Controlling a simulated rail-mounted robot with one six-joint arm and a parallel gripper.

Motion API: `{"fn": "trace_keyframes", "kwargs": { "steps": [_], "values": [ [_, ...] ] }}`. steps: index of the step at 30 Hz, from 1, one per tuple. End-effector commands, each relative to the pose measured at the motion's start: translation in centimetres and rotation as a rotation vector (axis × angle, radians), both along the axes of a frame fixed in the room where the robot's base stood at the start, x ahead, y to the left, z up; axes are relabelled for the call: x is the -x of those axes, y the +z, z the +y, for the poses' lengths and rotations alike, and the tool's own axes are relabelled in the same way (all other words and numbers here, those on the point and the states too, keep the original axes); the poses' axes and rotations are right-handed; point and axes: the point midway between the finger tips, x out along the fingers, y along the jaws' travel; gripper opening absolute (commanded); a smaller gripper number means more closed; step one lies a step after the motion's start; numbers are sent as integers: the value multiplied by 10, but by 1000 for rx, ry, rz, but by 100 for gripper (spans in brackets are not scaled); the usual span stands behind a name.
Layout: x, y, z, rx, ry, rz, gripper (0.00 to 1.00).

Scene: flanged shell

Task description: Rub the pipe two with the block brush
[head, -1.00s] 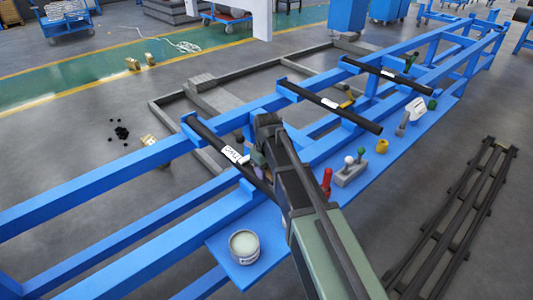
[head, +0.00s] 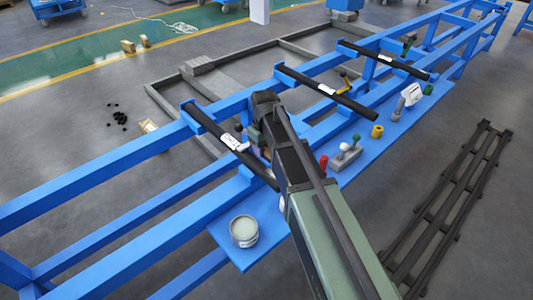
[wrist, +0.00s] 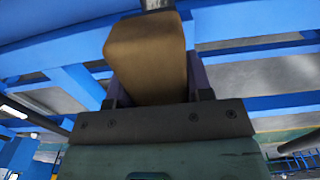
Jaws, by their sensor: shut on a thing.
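Three black pipes with white labels lie across the blue frame: the near pipe (head: 212,122), the middle pipe (head: 345,103) and the far pipe (head: 385,60). I cannot read which label says two. In the wrist view my gripper (wrist: 158,88) is shut on the block brush (wrist: 147,52), a tan block between dark jaws. Its far end is close to a grey cylindrical piece (wrist: 157,4) at the top edge; contact cannot be made out. In the head view my arm hides the gripper and brush, beside the near pipe's right side.
A blue shelf along the frame's front holds a pale can (head: 244,231), a red item (head: 323,162), a grey block with knobs (head: 345,156) and a yellow cup (head: 377,131). A dark rack (head: 455,205) lies on the floor at right.

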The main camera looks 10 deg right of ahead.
Motion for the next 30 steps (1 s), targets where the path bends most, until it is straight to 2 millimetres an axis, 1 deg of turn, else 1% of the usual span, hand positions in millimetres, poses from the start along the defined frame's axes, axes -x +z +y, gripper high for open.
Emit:
{"fn": "trace_keyframes", "kwargs": {
  "steps": [10,14,17,30],
  "values": [
    [0,0,0,0,0,0,28],
    [0,-4,0,0,0,0,28],
    [0,-10,0,0,0,0,28],
    [0,-51,0,0,1,0,28]
  ]
}}
